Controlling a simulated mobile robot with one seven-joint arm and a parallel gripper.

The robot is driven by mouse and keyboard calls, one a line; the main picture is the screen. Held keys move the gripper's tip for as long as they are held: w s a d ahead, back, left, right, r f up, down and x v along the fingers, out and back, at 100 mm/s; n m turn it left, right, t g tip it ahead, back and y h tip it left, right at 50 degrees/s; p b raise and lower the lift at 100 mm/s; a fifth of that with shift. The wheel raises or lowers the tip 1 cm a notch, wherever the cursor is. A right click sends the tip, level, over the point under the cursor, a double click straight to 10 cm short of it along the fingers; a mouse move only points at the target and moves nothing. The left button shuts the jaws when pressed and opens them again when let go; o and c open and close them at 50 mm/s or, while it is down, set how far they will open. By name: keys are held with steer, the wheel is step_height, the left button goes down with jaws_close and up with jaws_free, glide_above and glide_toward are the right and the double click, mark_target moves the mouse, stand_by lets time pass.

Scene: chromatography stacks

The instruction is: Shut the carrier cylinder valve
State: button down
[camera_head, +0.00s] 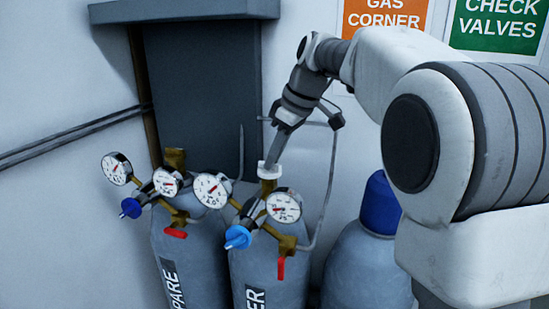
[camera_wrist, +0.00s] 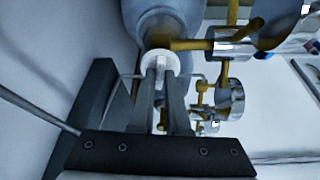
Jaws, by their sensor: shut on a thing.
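The carrier cylinder (camera_head: 262,268) is the grey cylinder at the middle bottom of the head view, its label showing only "ER". A pale valve handwheel (camera_head: 267,172) sits on top of its brass valve. My gripper (camera_head: 273,157) comes down from above and its fingertips are at the handwheel. In the wrist view my gripper (camera_wrist: 161,75) is shut on the white handwheel (camera_wrist: 148,62), with the fingers on either side of its middle part. The cylinder shoulder (camera_wrist: 158,20) lies just beyond. The fingertips hide part of the handwheel.
The spare cylinder (camera_head: 190,255) stands close on the left, with its own gauges. The carrier's regulator has two gauges (camera_head: 283,206), a light-blue knob (camera_head: 237,237) and a red lever (camera_head: 281,268). A blue-topped cylinder (camera_head: 380,205) stands at right. Thin tubing (camera_head: 328,190) runs up behind.

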steer(key=m, duration=0.3)
steer(key=m+t+h, duration=0.1)
steer(key=shift+s+a+b, duration=0.2)
steer(key=shift+s+b, duration=0.05)
steer(key=shift+b, duration=0.15)
steer(key=m, duration=0.2)
steer(key=m+t+h, duration=0.1)
steer(key=m, duration=0.1)
steer(key=shift+a+h, duration=0.2)
steer(key=shift+h, duration=0.1)
steer(key=m, duration=0.2)
steer(key=m+h+p, duration=0.1)
steer(key=m, duration=0.1)
steer(key=shift+a+h, duration=0.2)
steer(key=shift+h, duration=0.1)
steer(key=shift+a+m+h+p, duration=0.15)
steer(key=shift+m+h+p, duration=0.4)
steer(key=shift+m, duration=1.55)
steer(key=shift+h, duration=0.25)
steer(key=c, duration=0.9)
jaws_free()
